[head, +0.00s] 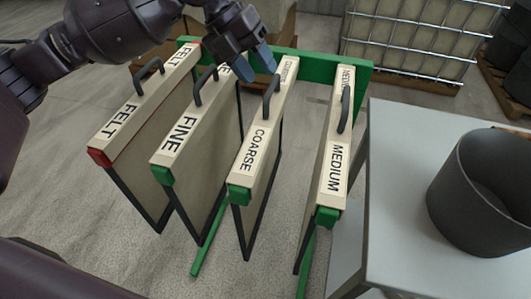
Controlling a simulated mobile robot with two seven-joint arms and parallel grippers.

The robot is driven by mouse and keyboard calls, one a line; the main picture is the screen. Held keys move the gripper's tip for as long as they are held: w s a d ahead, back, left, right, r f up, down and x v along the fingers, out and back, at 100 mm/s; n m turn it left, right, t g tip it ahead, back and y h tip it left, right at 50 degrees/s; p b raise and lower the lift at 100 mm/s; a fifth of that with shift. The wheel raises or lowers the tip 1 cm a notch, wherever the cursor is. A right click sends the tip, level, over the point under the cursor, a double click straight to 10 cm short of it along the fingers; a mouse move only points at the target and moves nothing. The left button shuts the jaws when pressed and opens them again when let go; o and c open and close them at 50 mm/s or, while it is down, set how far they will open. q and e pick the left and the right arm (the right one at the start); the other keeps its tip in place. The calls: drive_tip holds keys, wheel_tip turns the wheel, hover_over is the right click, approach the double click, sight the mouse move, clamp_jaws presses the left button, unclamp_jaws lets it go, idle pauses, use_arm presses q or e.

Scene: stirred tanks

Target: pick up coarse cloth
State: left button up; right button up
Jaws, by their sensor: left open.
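The coarse cloth (256,147) is a cream-topped panel lettered COARSE, with a green end and a dark handle on top. It hangs in a green rack (312,66) between the panels lettered FINE and MEDIUM. My left gripper (253,63) is open, with blue fingertips. In the picture it is just above and left of the coarse cloth's handle, near the far ends of the FINE and COARSE panels. No contact with the handle shows, and the gripper holds nothing visible. My right gripper is not in view.
The fine cloth (179,138) and red-ended felt cloth (128,120) hang to the left, the medium cloth (333,165) to the right. All have upright handles. A grey table (400,215) with a dark bucket (462,205) stands right. A caged tank (410,40) is behind.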

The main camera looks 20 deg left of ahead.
sight(272, 84)
use_arm(q)
drive_tip(key=x, duration=0.5)
drive_tip(key=shift+w+d, duration=0.15)
clamp_jaws()
